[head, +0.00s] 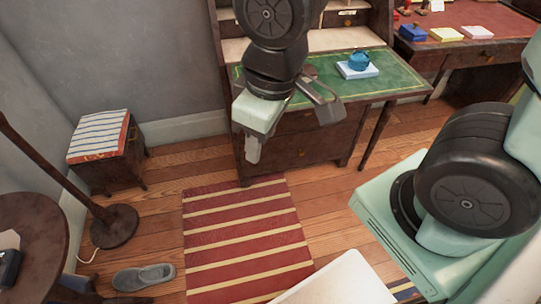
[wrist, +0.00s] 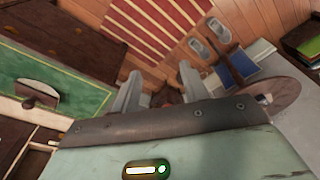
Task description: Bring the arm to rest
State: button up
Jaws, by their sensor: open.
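My gripper (head: 253,150) hangs in front of the green-topped desk (head: 400,86) in the head view, below my dark wrist joint, with its light fingers pointing down. It touches nothing that I can see there. In the wrist view the two pale fingers of my gripper (wrist: 160,80) stand apart, with nothing visible held between them.
A red-and-cream striped rug (head: 240,235) lies on the wooden floor. A striped stool (head: 98,135), a lamp base (head: 114,227), a round table (head: 40,215) and a grey slipper (head: 143,277) are at left. A second desk (head: 480,45) with small boxes stands at back right.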

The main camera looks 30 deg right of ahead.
jog(key=shift+g, duration=0.7)
jog(key=s, duration=0.1)
jog(key=s+a, duration=0.1)
jog(key=s, duration=0.3)
jog(key=shift+s+a+r, duration=0.25)
jog(key=shift+a+r, duration=0.1)
jog(key=shift+r, duration=0.1)
